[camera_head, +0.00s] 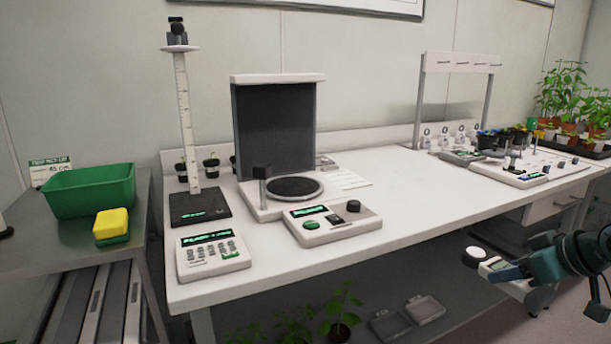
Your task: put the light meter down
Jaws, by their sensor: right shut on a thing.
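The light meter (494,264) is a small pale device with a dark screen and a round white-topped, dark-rimmed head. My right gripper (508,270) is shut on it at the lower right of the head view. The gripper's fingers hide part of its body. It is held in front of the bench's (400,232) front edge, apart from the bench top. My left gripper is not in view.
A keypad console (211,253), a control box (331,222) and a height-scale stand (186,125) occupy the bench's left part. More instruments (510,172) and potted plants (566,95) are at the right. The bench's middle front is clear. A green tub (90,190) stands on a side table.

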